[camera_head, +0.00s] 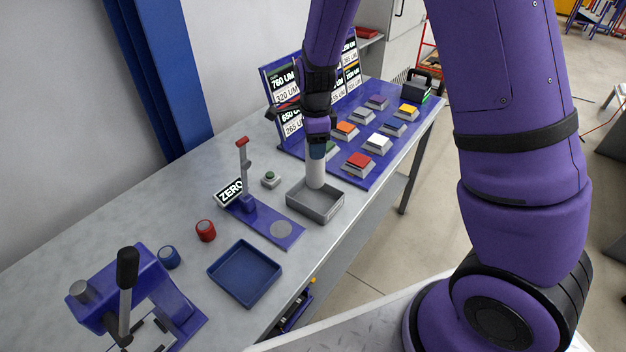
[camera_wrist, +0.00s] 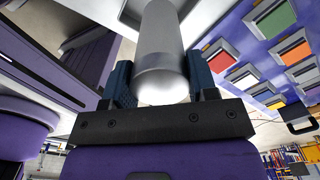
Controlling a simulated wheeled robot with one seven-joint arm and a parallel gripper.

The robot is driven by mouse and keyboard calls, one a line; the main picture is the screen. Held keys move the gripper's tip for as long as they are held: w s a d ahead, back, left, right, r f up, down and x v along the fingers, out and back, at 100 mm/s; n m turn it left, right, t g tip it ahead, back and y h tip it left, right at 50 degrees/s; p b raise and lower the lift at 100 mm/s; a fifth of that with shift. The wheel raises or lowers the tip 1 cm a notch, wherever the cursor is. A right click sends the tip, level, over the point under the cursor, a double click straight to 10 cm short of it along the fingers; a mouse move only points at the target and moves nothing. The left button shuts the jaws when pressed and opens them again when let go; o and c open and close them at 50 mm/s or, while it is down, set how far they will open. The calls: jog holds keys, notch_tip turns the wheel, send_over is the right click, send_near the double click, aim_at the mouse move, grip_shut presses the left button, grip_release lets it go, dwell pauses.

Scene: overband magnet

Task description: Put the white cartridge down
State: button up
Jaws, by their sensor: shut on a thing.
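The white cartridge (camera_head: 316,172) is a pale upright cylinder in the head view. My gripper (camera_head: 317,150) is shut on its upper end from above. In the wrist view the cartridge (camera_wrist: 161,50) sits between the two dark blue fingers of my gripper (camera_wrist: 160,85). Its lower end is over or inside the grey tray (camera_head: 328,213) on the bench. The near tray wall and the angle leave it unclear whether the cartridge touches the tray floor.
A blue tray (camera_head: 244,273), a red cap (camera_head: 205,230), a blue cap (camera_head: 169,257) and a gauge stand (camera_head: 245,200) are left of the grey tray. A blue panel with several coloured buttons (camera_head: 378,144) is at right. A blue press (camera_head: 150,290) stands at the near left.

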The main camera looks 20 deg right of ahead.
aim_at(315, 168)
jog(key=shift+f, duration=3.95)
jog(key=o, duration=1.2)
